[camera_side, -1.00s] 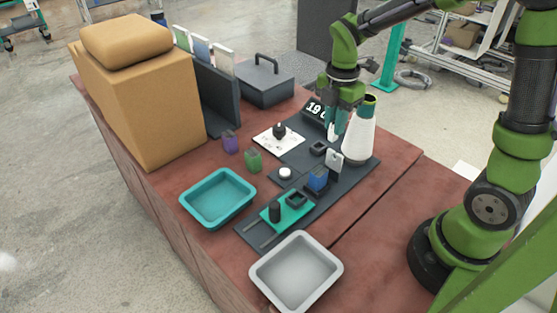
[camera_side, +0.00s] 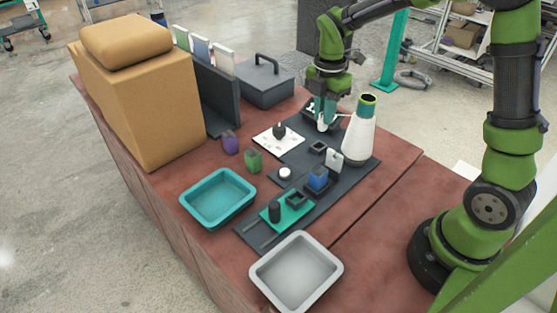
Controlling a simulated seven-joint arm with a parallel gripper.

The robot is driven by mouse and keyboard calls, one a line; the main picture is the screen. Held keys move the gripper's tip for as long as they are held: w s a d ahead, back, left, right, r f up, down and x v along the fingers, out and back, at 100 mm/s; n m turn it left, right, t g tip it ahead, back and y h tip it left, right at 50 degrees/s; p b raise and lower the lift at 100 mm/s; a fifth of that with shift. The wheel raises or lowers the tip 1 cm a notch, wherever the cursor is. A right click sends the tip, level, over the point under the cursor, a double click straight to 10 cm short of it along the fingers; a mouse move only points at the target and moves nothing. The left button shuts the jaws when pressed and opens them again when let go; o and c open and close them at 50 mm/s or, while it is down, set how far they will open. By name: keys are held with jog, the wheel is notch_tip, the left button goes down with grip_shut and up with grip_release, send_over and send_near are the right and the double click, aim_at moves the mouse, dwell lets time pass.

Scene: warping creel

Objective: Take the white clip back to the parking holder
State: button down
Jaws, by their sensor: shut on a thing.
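My gripper (camera_side: 323,112) points down above the far part of the dark mat (camera_side: 352,178), left of the cone's top. It is shut on a small white piece, which looks like the white clip (camera_side: 322,124); the fingers partly cover it. A thin pale line runs from the clip area right toward the cone. A small black square holder (camera_side: 318,147) with an open top stands on the mat below and nearer the camera, apart from the clip. I cannot tell for sure that it is the parking holder.
A white yarn cone (camera_side: 359,138) stands close right of my gripper. A white upright tag (camera_side: 334,160), a blue block (camera_side: 317,178) and a green plate (camera_side: 287,212) lie nearer. Teal (camera_side: 188,205) and grey (camera_side: 257,278) trays are at the front. A grey toolbox (camera_side: 265,88) stands behind left.

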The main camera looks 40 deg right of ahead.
jog(key=shift+w, duration=0.1)
dwell(0.3)
jog(key=shift+w+d, duration=0.9)
jog(key=shift+d, duration=0.1)
jog(key=shift+f, duration=3.15)
jog(key=shift+f, duration=0.55)
jog(key=shift+f, duration=0.4)
jog(key=shift+f, duration=0.4)
